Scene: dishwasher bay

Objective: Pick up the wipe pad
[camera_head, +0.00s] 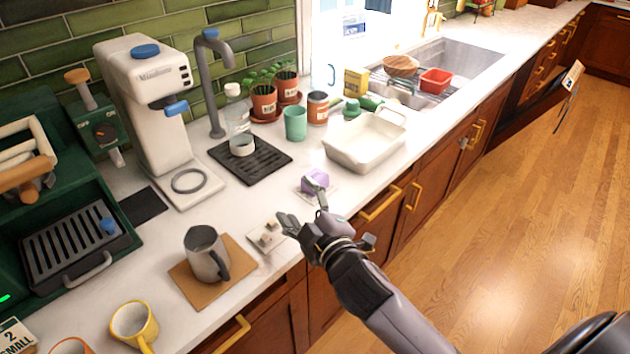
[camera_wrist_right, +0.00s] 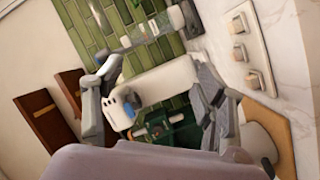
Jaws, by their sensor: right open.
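A small purple item (camera_head: 314,183), which looks like the wipe pad, lies on a pale square near the counter's front edge in the head view. One finger of my right gripper (camera_head: 304,211) overlaps it in the picture, so it is partly hidden. My right gripper is open with nothing between its fingers. It is over the counter edge, and I cannot tell whether it touches the pad. In the right wrist view the fingers of the gripper (camera_wrist_right: 152,65) stand apart, and I cannot make out the pad there. My left gripper is not in view.
A pale plate with small knobs (camera_head: 266,237) lies just left of the gripper. A grey pitcher (camera_head: 205,253) stands on a brown board. A white basin (camera_head: 363,153), a black drip mat (camera_head: 262,170) and a green cup (camera_head: 295,123) stand behind. Drawer handles (camera_head: 380,205) jut below the counter.

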